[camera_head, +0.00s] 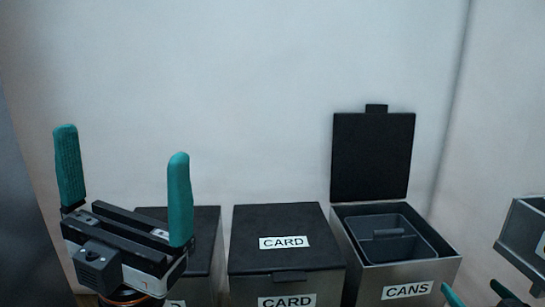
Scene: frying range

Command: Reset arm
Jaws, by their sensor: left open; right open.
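My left gripper (122,144) stands at the left of the head view, its two teal fingers pointing up and spread wide apart. Nothing is between them. It is in front of the leftmost bin and hides part of it. My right gripper (476,293) shows only as two teal fingertips at the bottom right, apart with nothing seen between them. The rest of it is out of the frame.
A lidded bin marked CARD (286,257) stands mid-picture, shut. A bin marked CANS (408,290) has its lid (373,157) up and a dark inner container. The leftmost bin (207,250) is shut. A grey labelled box (524,232) is at the right edge. A pale wall is behind.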

